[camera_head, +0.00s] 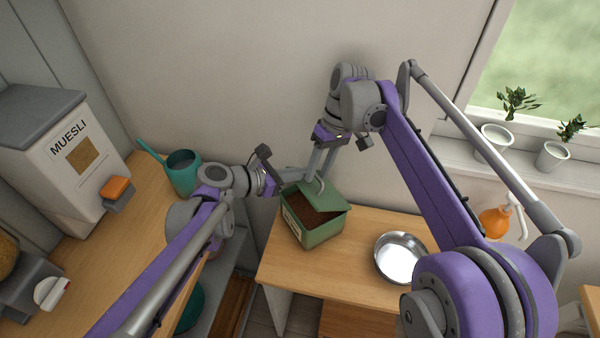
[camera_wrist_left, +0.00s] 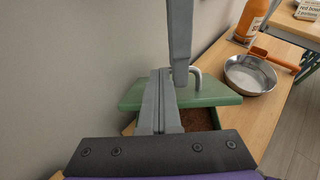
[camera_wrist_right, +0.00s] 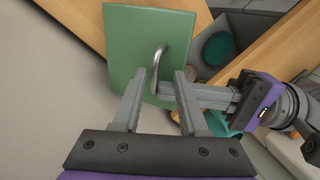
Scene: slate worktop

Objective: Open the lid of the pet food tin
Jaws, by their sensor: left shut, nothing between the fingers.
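The pet food tin (camera_head: 322,236) is a green box standing on the wooden table. Its green lid (camera_head: 325,203) lies askew over the top, with brown food (camera_head: 304,212) showing on the front-left side. The lid (camera_wrist_left: 213,96) also shows in the left wrist view with its grey loop handle (camera_wrist_left: 197,76). My right gripper (camera_head: 318,175) points down over the lid, its fingers apart. In the right wrist view the handle (camera_wrist_right: 158,66) lines up between the fingertips (camera_wrist_right: 156,82); I cannot tell if it is inside them. My left gripper (camera_head: 304,175) is shut and empty beside the right fingers, above the lid.
A teal watering can (camera_head: 182,182) and a muesli dispenser (camera_head: 62,165) are on the left worktop. An orange bottle (camera_head: 494,222) and potted plants (camera_head: 552,155) are at the right. The wall is close behind the tin.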

